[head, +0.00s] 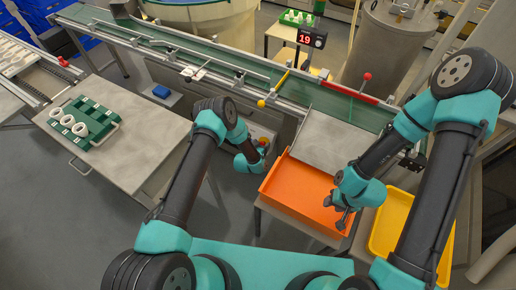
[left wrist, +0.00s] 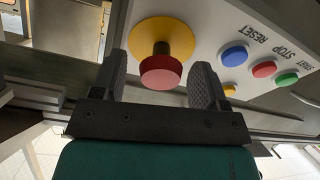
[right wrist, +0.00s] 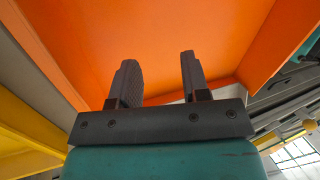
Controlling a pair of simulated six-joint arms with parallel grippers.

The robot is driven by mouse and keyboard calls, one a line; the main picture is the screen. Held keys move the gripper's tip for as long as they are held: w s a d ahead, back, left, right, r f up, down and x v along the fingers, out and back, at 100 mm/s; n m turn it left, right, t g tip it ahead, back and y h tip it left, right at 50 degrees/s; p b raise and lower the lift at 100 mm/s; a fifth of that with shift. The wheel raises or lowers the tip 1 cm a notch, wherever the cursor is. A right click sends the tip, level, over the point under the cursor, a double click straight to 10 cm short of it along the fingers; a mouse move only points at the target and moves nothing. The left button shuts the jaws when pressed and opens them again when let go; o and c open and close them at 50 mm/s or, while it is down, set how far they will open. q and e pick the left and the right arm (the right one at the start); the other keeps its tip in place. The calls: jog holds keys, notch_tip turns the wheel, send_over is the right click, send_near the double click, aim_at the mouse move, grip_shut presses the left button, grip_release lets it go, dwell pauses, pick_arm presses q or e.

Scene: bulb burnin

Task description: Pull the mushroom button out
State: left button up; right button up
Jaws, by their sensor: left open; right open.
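The red mushroom button (left wrist: 160,72) with its dark stem stands on a yellow round plate (left wrist: 185,32) on a light grey panel, in the left wrist view. My left gripper (left wrist: 162,75) is open, with one finger on each side of the button head and a gap visible on both sides. In the head view my left gripper (head: 258,160) is low at the control box, and the button is small there and partly hidden. My right gripper (head: 342,214) is open and empty over the orange tray (head: 290,180); it also shows in the right wrist view (right wrist: 157,75).
Beside the button the panel carries a blue RESET button (left wrist: 234,55), a red STOP button (left wrist: 264,69) and a green START button (left wrist: 287,79). A yellow bin (head: 388,225) stands right of the orange tray. A green rack (head: 84,121) with white rings sits on the left table.

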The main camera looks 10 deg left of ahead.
pick_arm(q)
jog(key=v, duration=1.7)
jog(key=shift+s+a+r, duration=0.15)
jog(key=shift+s+a, duration=0.05)
jog(key=shift+a, duration=0.05)
jog(key=s+a+r+n+g, duration=0.2)
jog(key=s+a+r+g, duration=0.2)
jog(key=s, duration=0.5)
jog(key=s+a+r+n+g, duration=0.1)
jog(key=s+a+r+g, duration=0.3)
jog(key=s+r+g, duration=0.2)
jog(key=s+g, duration=0.2)
jog(key=s, duration=0.1)
jog(key=shift+s+r+n+y, duration=0.25)
jog(key=shift+s+n+y, duration=0.05)
jog(key=shift+n+y, duration=0.1)
jog(key=shift+a, duration=0.1)
dwell(0.6)
